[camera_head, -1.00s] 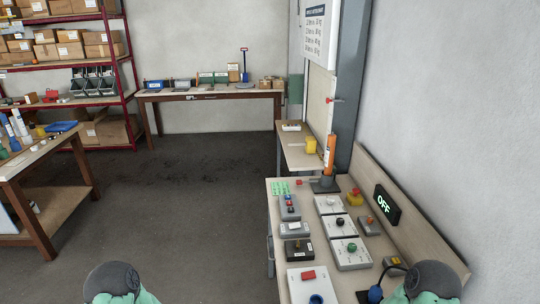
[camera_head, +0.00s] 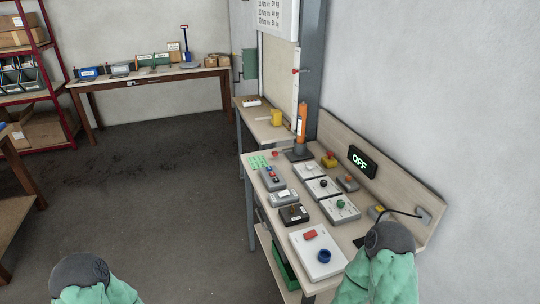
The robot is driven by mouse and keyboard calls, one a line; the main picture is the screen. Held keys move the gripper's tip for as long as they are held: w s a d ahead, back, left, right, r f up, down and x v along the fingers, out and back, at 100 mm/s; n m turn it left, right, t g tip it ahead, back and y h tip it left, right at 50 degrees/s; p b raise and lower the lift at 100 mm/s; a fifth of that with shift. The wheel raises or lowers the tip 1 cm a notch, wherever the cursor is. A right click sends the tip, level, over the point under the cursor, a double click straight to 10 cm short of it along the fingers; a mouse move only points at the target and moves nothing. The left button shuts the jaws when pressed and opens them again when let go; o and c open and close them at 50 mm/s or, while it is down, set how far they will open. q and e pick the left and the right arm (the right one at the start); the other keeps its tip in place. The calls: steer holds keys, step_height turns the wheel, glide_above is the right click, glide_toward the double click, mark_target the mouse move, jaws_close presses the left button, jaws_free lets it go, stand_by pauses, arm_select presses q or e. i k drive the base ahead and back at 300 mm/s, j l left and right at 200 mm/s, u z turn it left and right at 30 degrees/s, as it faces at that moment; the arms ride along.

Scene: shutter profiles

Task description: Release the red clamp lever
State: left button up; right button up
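A small red part, which may be the clamp lever (camera_head: 295,71), sits on an upright pale profile against the wall, beyond the control bench. It is too small to tell its position or whether it is clamped. Neither gripper shows. Only green and dark parts of my own arms show at the bottom left and bottom right.
A control bench (camera_head: 289,227) with several switch boxes stands along the right wall. An orange cylinder (camera_head: 301,122) stands upright on a dark base at its far end. A smaller table (camera_head: 262,130) adjoins beyond it. An OFF display (camera_head: 362,161) faces the room. Floor (camera_head: 150,170) left is clear.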

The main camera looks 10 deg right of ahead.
mark_target(275, 153)
steer(key=i+j+z, duration=0.2)
steer(key=j, duration=0.15)
steer(key=i+j+z, duration=0.2)
steer(key=j, duration=0.2)
steer(key=j+z, duration=0.2)
steer(key=j, duration=0.2)
steer(key=i+j+z, duration=0.2)
steer(key=j, duration=0.2)
